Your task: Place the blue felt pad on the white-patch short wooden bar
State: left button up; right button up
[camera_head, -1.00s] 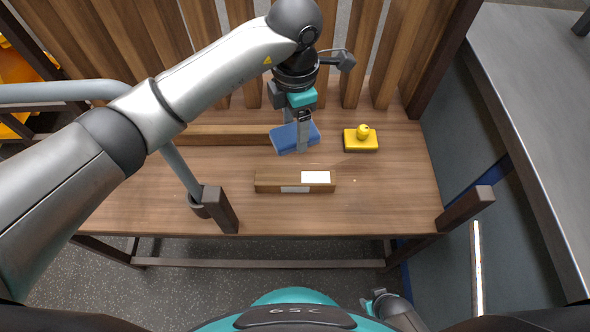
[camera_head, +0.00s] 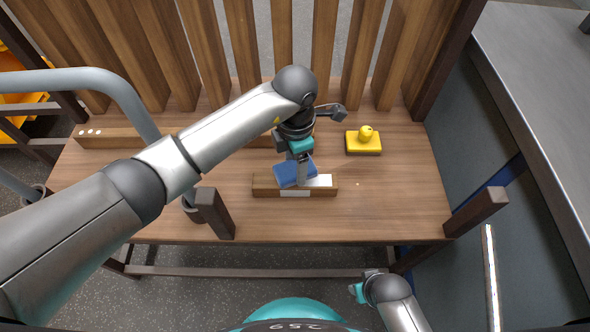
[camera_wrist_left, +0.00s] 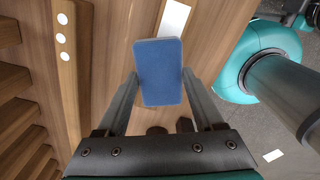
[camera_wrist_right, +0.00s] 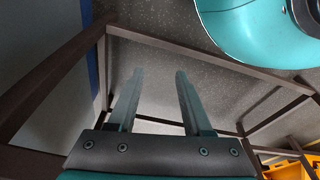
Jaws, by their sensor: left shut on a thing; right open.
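My left gripper (camera_head: 304,172) is shut on the blue felt pad (camera_head: 288,175), which looks tilted in the head view. The pad also shows between the fingers in the left wrist view (camera_wrist_left: 159,74). In the head view the pad overlaps the left and middle part of the short wooden bar (camera_head: 264,187). The bar has a white patch on its top toward the right end and a pale label on its front. I cannot tell whether pad and bar touch. My right gripper (camera_wrist_right: 153,85) is open and empty, low in front of the bench.
A yellow block with a round knob (camera_head: 364,142) sits on the bench (camera_head: 400,200) to the right. A longer bar with white dots (camera_head: 110,138) lies along the back left. A dark post (camera_head: 215,213) stands at the front left. Bench space right of the short bar is clear.

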pick_arm(q)
jog(key=shift+f+b, duration=0.4)
jog(key=shift+f, duration=0.9)
pick_arm(e)
jog(key=shift+w+a+r, duration=0.2)
jog(key=shift+r, duration=0.3)
jog(key=shift+w+a+r, duration=0.15)
jog(key=shift+r, duration=0.3)
pick_arm(q)
jog(key=shift+f, duration=0.15)
jog(key=o, duration=1.3)
jog(key=shift+o, duration=0.2)
pick_arm(e)
jog(key=shift+w+r, duration=0.2)
jog(key=shift+r, duration=0.05)
